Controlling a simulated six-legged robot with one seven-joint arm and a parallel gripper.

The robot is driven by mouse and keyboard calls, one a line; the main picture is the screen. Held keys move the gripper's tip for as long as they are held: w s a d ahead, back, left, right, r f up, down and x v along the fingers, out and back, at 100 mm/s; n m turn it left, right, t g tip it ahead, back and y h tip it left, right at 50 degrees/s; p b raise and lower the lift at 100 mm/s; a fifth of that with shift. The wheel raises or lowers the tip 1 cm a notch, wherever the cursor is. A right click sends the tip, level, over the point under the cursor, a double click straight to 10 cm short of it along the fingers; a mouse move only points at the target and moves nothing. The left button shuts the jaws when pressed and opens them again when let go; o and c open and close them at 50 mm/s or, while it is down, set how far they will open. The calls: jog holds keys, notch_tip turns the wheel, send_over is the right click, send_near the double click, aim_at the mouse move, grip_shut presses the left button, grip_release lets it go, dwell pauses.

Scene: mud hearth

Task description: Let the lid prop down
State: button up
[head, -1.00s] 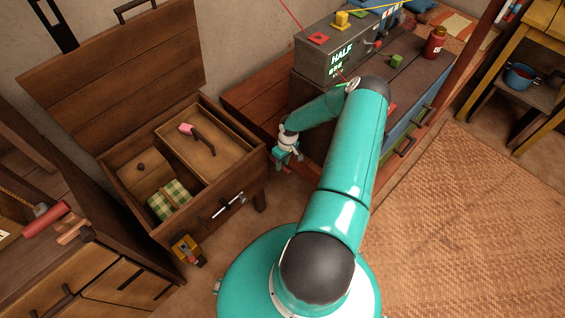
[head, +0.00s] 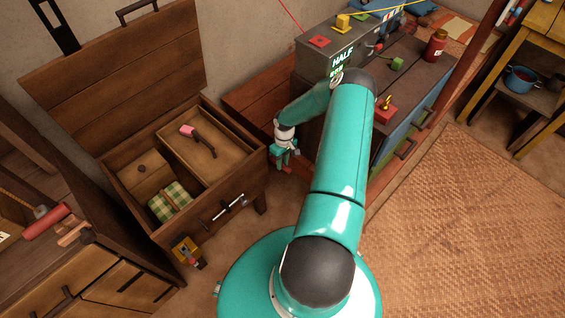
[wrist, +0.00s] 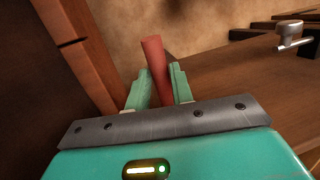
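The wooden chest (head: 240,187) stands at the left in the head view, its lid (head: 120,65) raised and leaning back towards the wall. My gripper (head: 284,160) is low beside the chest's right end. In the wrist view, my gripper (wrist: 160,88) has a red rod (wrist: 154,60) between its two green fingers, which appear to press on it from both sides. The rod's far end sticks up past the fingertips. Only a bit of red shows under the gripper in the head view. I cannot tell whether this rod is the lid prop or joins the lid.
A tray (head: 190,145) with a pink-ended tool and a checked cloth (head: 170,202) lie in the chest. A grey box marked HALF (head: 335,62) stands on the cabinet behind my arm. A small yellow object (head: 187,250) is at the chest's front. The woven mat (head: 470,220) is clear.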

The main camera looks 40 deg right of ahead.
jog(key=o, duration=0.3)
jog(key=v, duration=1.4)
